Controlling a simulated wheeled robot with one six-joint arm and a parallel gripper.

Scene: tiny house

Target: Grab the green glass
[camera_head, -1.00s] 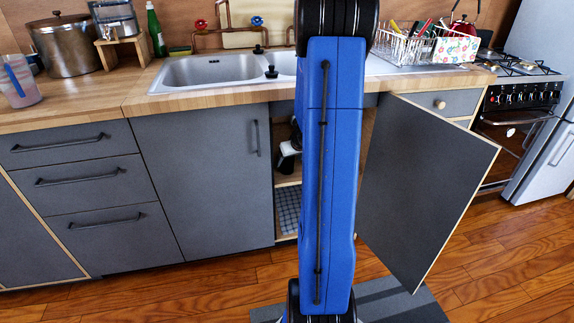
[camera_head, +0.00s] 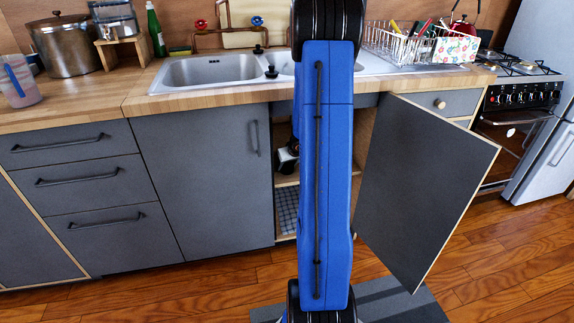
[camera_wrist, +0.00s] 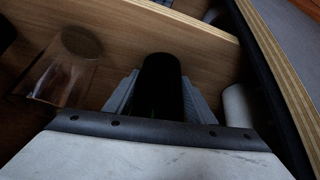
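In the wrist view, a dark, nearly black cylinder (camera_wrist: 163,80) with a faint green tint low down stands between the two grey fingers of my gripper (camera_wrist: 161,88). It may be the green glass, but the light is too dim to be sure. The fingers lie close along its left and right sides; whether they touch it cannot be told.
A clear glass (camera_wrist: 62,68) stands left of my gripper, and a white cylinder (camera_wrist: 237,105) stands close on its right. Wooden panels enclose the space. The open cabinet door (camera_head: 425,185) sticks out right of my arm. The sink (camera_head: 210,72) is above.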

